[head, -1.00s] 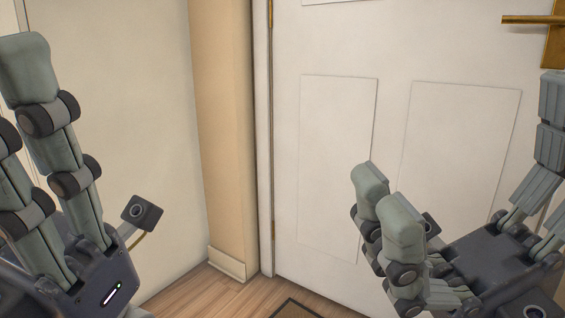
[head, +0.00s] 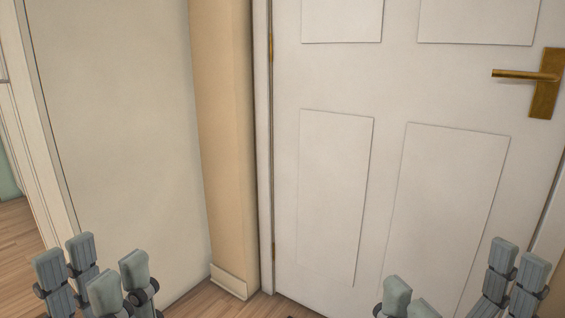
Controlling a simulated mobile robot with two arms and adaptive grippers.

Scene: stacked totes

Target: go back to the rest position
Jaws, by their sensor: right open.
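My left gripper (head: 93,272) is at the bottom left of the head view. Its grey-green fingers point up and stand apart with a gap between them, and nothing shows between them. My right gripper (head: 457,283) is at the bottom right, in front of the white door. Its fingers are spread wide and it is empty. The palms of both grippers are cut off by the lower edge of the view.
A closed white panelled door (head: 390,100) with a brass handle (head: 525,75) stands ahead. A beige pillar (head: 225,140) and a pale wall (head: 120,130) are to its left. Wooden floor (head: 205,302) shows below, and more floor (head: 22,245) lies beyond the wall at far left.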

